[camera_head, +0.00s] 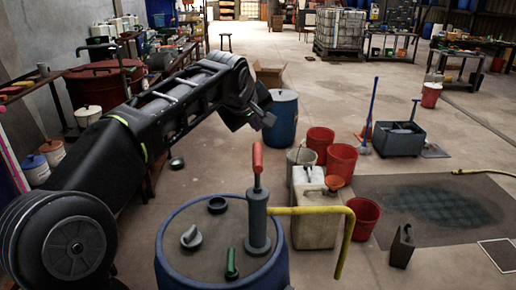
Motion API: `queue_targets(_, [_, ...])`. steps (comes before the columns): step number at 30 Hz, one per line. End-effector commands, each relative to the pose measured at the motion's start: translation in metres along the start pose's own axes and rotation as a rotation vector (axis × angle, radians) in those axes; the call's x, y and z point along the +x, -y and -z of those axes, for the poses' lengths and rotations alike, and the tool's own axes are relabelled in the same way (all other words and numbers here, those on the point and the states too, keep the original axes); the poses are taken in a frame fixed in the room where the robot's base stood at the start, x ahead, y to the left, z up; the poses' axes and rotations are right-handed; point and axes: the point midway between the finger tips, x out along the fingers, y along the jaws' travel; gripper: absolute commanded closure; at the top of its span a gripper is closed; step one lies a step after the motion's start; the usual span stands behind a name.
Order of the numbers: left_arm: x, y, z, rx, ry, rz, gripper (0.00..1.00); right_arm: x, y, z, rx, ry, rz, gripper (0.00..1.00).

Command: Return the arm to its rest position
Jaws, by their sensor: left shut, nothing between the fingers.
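My left arm comes in from the left and reaches up and across the view, with its elbow at the top. My left gripper (263,119) hangs at the arm's far end, small and dark, in front of the blue barrel. It is shut, with nothing seen in it. It is apart from the blue drum (176,240) that stands in the foreground. A pump (257,222) with a red handle stands upright on that drum, and a yellow hose (330,211) runs from it to the right. My right gripper is not in view.
A blue barrel (283,122), red buckets (341,161) and pale canisters (313,212) stand beyond the drum. A dark jerrycan (402,246) and a floor mat (450,205) are at right. Cluttered benches and a red vat (97,84) line the left wall. Open floor lies at centre back.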

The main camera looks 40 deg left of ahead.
Motion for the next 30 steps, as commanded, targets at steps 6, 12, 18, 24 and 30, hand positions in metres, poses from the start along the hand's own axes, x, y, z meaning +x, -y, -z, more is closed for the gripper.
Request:
queue_targets(6, [0.000, 0.000, 0.000, 0.000, 0.000, 0.000, 1.00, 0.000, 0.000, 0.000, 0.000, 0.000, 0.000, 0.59])
queue_targets(12, [0.000, 0.000, 0.000, 0.000, 0.000, 0.000, 1.00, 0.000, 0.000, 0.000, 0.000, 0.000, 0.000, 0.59])
queue_targets(18, [0.000, 0.000, 0.000, 0.000, -0.001, 0.000, 1.00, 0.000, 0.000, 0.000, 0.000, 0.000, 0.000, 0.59])
queue_targets(24, [0.000, -0.008, 0.005, 0.068, -0.020, -0.033, 1.00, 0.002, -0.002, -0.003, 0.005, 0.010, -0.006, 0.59])
queue_targets(30, [0.048, -0.047, -0.040, 0.327, -0.032, -0.217, 1.00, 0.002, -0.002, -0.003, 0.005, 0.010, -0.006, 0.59])
